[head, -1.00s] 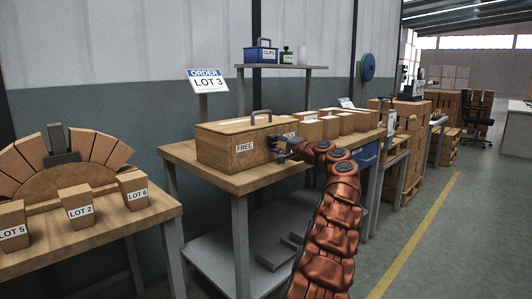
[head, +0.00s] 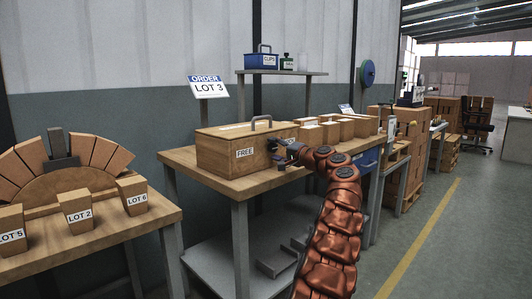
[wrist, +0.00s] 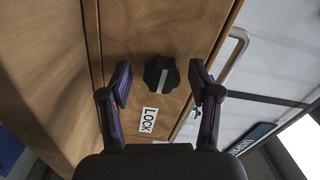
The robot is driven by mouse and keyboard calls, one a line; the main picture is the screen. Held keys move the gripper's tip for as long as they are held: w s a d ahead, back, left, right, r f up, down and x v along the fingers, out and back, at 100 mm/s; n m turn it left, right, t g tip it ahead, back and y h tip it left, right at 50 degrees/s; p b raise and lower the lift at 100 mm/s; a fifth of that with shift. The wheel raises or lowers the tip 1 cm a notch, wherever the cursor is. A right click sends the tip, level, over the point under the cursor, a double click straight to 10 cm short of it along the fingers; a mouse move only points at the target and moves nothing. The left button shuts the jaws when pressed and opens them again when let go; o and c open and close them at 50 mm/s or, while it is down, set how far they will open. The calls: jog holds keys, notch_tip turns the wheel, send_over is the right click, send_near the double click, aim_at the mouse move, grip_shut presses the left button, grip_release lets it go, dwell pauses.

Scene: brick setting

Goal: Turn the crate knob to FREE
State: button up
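The wooden crate (head: 222,158) stands on the workbench, with a lid handle on top and a FREE label (head: 245,153) on its front. In the wrist view, the black knob (wrist: 161,72) sits on the crate's wooden face, with a pale stripe across it. The LOCK label (wrist: 149,119) is below the knob, and the stripe runs roughly towards it. My gripper (wrist: 160,84) is open, one finger on each side of the knob, with gaps visible on both sides. In the head view, my gripper (head: 281,153) is at the crate's right front and hides the knob there.
Several small boxes (head: 331,132) stand behind the crate on the workbench (head: 228,184). A shelf (head: 282,72) above holds a blue CLIPS box (head: 264,59). An ORDER LOT 3 sign (head: 208,86) stands behind. Lot boxes (head: 76,208) are on the left table.

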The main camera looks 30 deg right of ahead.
jog(key=shift+s+d+r, duration=0.1)
jog(key=shift+s, duration=0.1)
jog(key=shift+v, duration=0.95)
jog(key=shift+s+d+r, duration=0.1)
jog(key=shift+s, duration=0.35)
jog(key=shift+a+v, duration=0.4)
jog(key=shift+v, duration=1.4)
send_near(274, 148)
jog(key=shift+v, duration=1.25)
jog(key=shift+d, duration=0.15)
